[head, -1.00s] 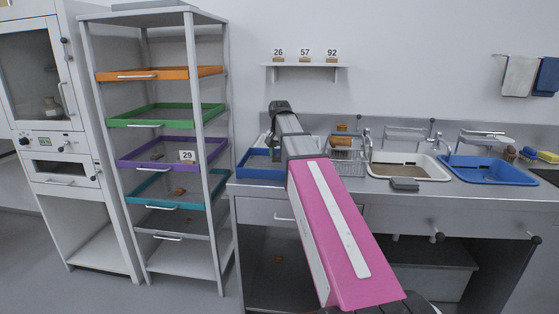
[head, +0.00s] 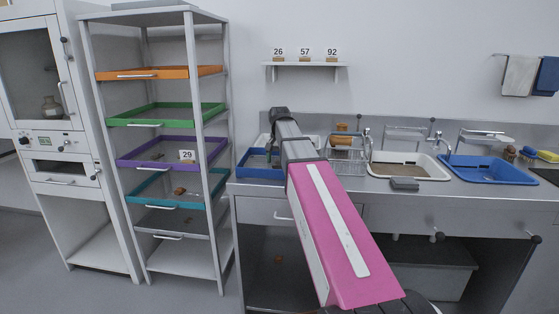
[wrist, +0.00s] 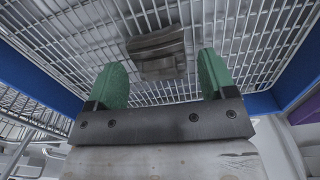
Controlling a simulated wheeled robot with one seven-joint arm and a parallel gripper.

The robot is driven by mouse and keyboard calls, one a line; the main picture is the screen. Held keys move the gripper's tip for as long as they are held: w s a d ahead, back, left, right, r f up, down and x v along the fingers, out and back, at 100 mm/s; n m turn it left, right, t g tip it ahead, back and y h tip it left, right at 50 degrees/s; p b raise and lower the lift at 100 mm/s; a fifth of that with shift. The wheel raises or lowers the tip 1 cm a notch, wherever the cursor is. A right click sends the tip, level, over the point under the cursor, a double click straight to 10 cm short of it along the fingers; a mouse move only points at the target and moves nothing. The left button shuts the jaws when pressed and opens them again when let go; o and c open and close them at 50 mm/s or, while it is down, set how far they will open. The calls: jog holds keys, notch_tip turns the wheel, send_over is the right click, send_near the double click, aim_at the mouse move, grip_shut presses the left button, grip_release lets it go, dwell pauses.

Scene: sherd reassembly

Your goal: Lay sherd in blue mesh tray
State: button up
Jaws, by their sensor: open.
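The blue mesh tray (head: 257,173) stands on the counter left of the sinks. In the wrist view its wire mesh and blue wall (wrist: 262,103) fill much of the picture. A grey-brown sherd (wrist: 157,54) lies against the mesh inside the tray, just beyond the fingertips. My gripper (wrist: 162,80) has its two green fingers spread apart, with no sherd held between them. In the head view my arm reaches over the counter to the tray, and its own links hide the fingers and the sherd.
A wire dish rack (head: 347,160) and a white sink (head: 408,168) are right of the tray. A rack at left holds orange, green, purple (head: 150,164) and teal trays, with a brown sherd (head: 179,191) in the teal one. A shelf (head: 303,65) with number cards hangs above.

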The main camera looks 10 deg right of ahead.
notch_tip(320, 180, up, 12)
dwell(0.6)
jog(key=shift+s, duration=0.15)
